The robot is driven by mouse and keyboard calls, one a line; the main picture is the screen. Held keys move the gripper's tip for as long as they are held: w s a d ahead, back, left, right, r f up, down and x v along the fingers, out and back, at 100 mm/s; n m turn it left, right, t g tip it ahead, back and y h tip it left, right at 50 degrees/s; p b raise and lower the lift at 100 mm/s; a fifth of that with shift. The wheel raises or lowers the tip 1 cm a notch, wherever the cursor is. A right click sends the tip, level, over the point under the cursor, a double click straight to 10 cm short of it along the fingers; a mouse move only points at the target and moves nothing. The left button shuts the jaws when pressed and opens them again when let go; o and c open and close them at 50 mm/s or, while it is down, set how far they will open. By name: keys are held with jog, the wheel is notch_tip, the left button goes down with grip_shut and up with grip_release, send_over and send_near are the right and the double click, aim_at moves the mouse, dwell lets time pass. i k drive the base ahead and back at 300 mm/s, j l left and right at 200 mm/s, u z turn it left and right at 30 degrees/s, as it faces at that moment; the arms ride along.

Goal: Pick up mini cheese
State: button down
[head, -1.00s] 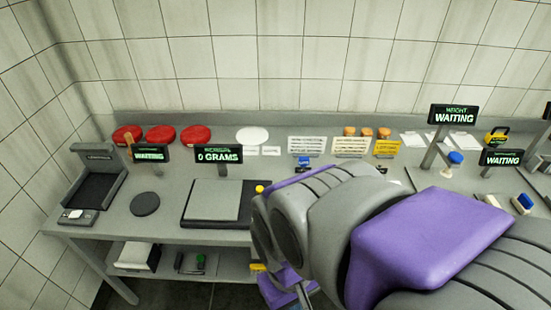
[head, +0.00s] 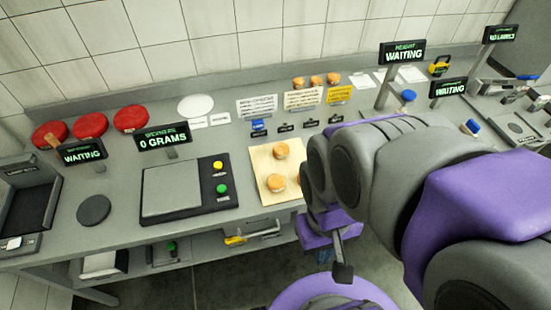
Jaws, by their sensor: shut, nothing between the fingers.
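Two small orange-tan cheeses sit on a pale board (head: 262,163) on the counter: a back one (head: 282,150) and a front one (head: 277,181). Three similar small cheeses (head: 316,80) stand in a row at the back of the counter. The frame does not settle which of them is the mini cheese. My gripper (head: 343,270) points down at the lower middle, in front of the counter edge. It is shut and empty, to the right of and nearer than the board. My purple and grey arm covers the counter to the right of the board.
A scale (head: 185,188) with yellow and green buttons stands left of the board, its display (head: 163,142) reading 0 GRAMS. Red wheels (head: 90,126) and a white disc (head: 196,105) lie at the back. Sign posts (head: 402,54) rise at right. A shelf runs below the counter.

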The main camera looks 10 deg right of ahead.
aim_at(277, 181)
jog(key=k+j+z, duration=0.2)
jog(key=j+z, duration=0.2)
jog(key=k+j+z, duration=0.2)
jog(key=z, duration=0.15)
jog(key=k+j+z, duration=0.15)
jog(key=k+z, duration=0.25)
jog(key=i, duration=0.1)
